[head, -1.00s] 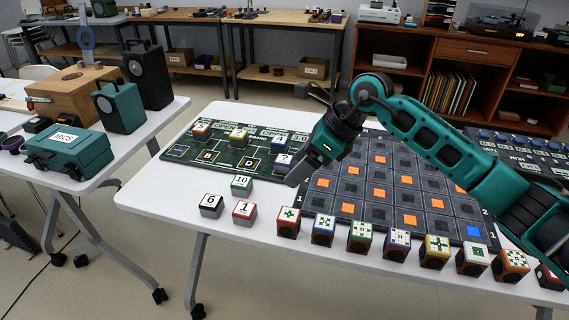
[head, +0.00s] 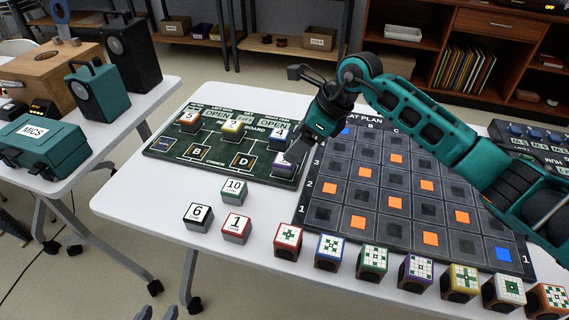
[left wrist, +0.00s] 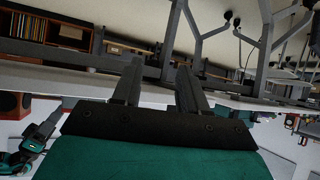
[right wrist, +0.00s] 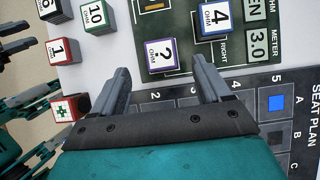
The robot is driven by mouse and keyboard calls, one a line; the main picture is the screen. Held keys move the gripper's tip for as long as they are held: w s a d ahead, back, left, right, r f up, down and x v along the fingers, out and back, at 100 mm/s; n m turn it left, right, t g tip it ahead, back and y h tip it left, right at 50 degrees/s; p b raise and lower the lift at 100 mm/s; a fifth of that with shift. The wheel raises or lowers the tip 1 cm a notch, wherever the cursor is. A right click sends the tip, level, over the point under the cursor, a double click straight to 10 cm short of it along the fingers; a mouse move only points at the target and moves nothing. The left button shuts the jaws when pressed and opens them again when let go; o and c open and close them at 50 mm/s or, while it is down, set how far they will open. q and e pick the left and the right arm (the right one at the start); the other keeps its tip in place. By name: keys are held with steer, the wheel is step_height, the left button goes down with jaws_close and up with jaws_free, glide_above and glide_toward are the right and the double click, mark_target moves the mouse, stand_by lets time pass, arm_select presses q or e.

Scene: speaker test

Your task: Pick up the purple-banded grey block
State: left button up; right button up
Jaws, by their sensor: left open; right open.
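The purple-banded block with a question mark on its white top (right wrist: 161,54) sits on the dark green board (right wrist: 181,7). In the head view the block (head: 283,168) is partly hidden by my right gripper (head: 290,155), which is above it. In the right wrist view my right gripper (right wrist: 163,78) is open and empty; the block shows between and just beyond its fingertips. My left gripper (left wrist: 157,80) is open and empty in the left wrist view; two grey tips show at the bottom edge of the head view.
Loose 10 (head: 234,190), 6 (head: 198,217) and 1 (head: 236,228) blocks stand left of the row of patterned blocks (head: 373,262). The 4 block (head: 280,134) is close behind the gripper. The dark seat plan (head: 330,215) lies to the right. Bare white table (head: 150,210) is at the left.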

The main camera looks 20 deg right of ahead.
mark_target(284, 165)
steer(key=x, duration=0.7)
steer(key=shift+d+f+b, duration=0.1)
steer(key=shift+f+b, duration=0.25)
steer(key=shift+b, duration=0.05)
steer(key=c, duration=1.1)
